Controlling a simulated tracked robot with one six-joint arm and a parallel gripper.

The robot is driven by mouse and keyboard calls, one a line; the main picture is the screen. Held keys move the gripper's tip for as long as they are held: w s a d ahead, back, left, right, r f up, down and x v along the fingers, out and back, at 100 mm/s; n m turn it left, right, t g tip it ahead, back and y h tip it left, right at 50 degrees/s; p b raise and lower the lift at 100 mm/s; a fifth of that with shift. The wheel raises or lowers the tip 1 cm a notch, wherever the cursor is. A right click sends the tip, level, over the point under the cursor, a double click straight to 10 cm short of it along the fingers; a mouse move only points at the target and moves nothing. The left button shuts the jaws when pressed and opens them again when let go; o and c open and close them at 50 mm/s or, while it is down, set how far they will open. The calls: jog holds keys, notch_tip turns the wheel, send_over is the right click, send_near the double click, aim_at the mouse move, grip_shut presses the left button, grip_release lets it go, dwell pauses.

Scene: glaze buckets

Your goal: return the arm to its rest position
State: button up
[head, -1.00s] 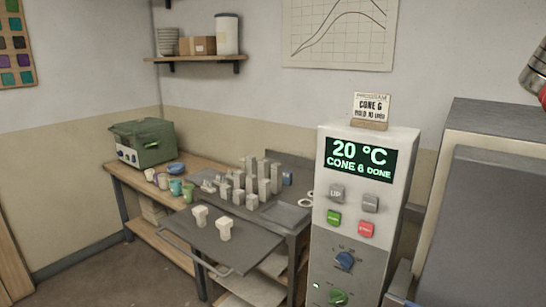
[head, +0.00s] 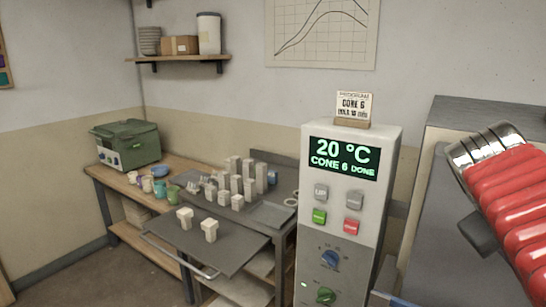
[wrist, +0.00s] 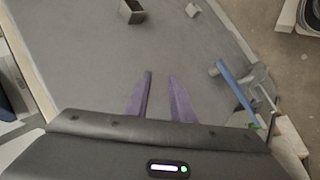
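In the wrist view, the two purple fingers of my gripper (wrist: 160,76) point up the picture over a grey surface (wrist: 75,55). A gap shows between them and nothing is held in it. In the head view, my arm (head: 512,195) shows at the right edge as a red ribbed sleeve with a metal collar. It is in front of the grey kiln-like cabinet. My fingertips cannot be made out in the head view.
A control panel (head: 346,205) reads "20 °C, CONE 6 DONE". A green device (head: 125,145) stands on a wooden bench. A blue bar (wrist: 235,85) lies right of my fingers.

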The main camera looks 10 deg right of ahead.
jog(key=a+f+t+y, duration=0.1)
jog(key=a+f+y, duration=0.2)
jog(key=a, duration=0.7)
jog(key=a+f+t+y, duration=0.1)
jog(key=a+f+y, duration=0.1)
jog(key=a+f, duration=0.6)
jog(key=w+a+f+n+t+y, duration=0.1)
jog(key=a+f, duration=0.5)
jog(key=a, duration=0.7)
jog(key=t+y, duration=0.1)
jog(key=y, duration=0.1)
jog(key=shift+a+f+y, duration=0.15)
jog(key=shift+f+y, duration=0.05)
jog(key=shift+y, duration=0.1)
